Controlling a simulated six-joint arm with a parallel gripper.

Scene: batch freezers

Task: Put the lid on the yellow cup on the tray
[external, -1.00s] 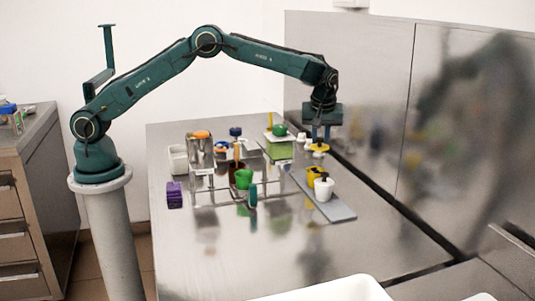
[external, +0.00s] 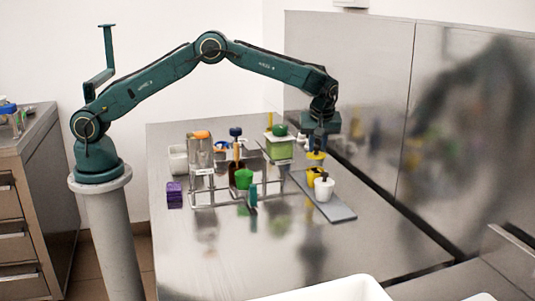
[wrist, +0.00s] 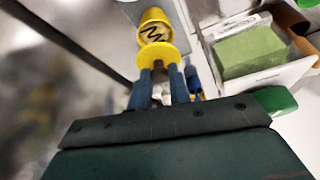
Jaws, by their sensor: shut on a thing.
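My gripper (external: 317,148) is shut on a yellow lid (external: 316,156), holding it low over the far end of the grey tray (external: 340,212). The blue fingers and the lid (wrist: 157,62) also show in the wrist view. The yellow cup (external: 313,174) stands on the tray just below the lid; a small gap seems to separate them in the external view. In the wrist view, the cup (wrist: 153,17) has a dark zigzag mark and lies just beyond the lid, which overlaps its near edge.
A metal rack with a green cup (external: 243,179) stands left of the tray. A green block (external: 279,150) in a white container is close to my gripper's left. A purple block (external: 174,195) sits at the table's left edge. The front of the table is clear.

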